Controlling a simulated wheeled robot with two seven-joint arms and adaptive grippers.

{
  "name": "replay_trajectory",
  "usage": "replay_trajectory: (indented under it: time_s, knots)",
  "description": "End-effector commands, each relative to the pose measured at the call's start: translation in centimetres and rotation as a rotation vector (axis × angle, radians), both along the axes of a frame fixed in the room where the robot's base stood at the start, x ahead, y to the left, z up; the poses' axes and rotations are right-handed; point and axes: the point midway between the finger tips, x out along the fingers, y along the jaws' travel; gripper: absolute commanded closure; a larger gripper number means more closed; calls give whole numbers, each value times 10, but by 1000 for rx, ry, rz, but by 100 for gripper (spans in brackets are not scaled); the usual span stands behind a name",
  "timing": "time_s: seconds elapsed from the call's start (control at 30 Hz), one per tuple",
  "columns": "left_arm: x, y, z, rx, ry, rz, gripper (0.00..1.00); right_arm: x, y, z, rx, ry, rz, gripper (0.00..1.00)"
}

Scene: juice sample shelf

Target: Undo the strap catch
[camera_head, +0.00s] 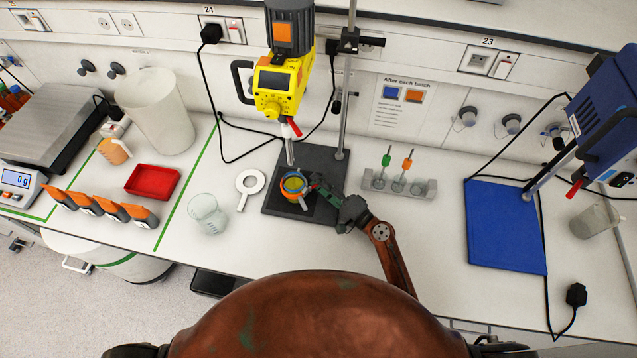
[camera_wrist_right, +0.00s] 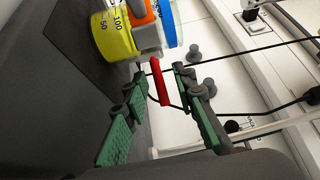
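A yellow vessel (camera_head: 294,185) with an orange band around it stands on the dark base plate (camera_head: 273,196) under the yellow stirrer (camera_head: 275,85). In the right wrist view the vessel (camera_wrist_right: 113,37) shows volume marks, the orange band (camera_wrist_right: 142,12), a blue band (camera_wrist_right: 167,25) and a grey block. A red lever (camera_wrist_right: 160,83) sticks out from beside the block; it seems to be the strap catch. My right gripper (camera_head: 315,183) is just right of the vessel. Its green-padded fingers are apart, with the red lever between their tips; contact cannot be told. My left gripper is not in view.
The stand's upright rod (camera_head: 346,100) rises behind my right gripper. A grey rack (camera_head: 388,186) with green and orange tools is to the right. A white ring with a handle (camera_head: 250,184) and a glass beaker (camera_head: 207,212) are left of the plate. The front bench right of centre is clear.

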Motion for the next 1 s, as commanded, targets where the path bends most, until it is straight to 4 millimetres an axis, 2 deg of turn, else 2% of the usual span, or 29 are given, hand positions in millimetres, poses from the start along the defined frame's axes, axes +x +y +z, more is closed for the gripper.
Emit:
replay_trajectory:
  time_s: [0.1,0.47,0.77,1.0]
  knots:
    - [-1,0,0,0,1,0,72,0,0,0,0,0,0,76]
    - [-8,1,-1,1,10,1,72,0,0,0,0,0,0,100]
    - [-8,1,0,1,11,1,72,-1,0,-1,-1,1,-1,100]
    - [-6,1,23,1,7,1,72,-6,-1,3,2,6,-136,100]
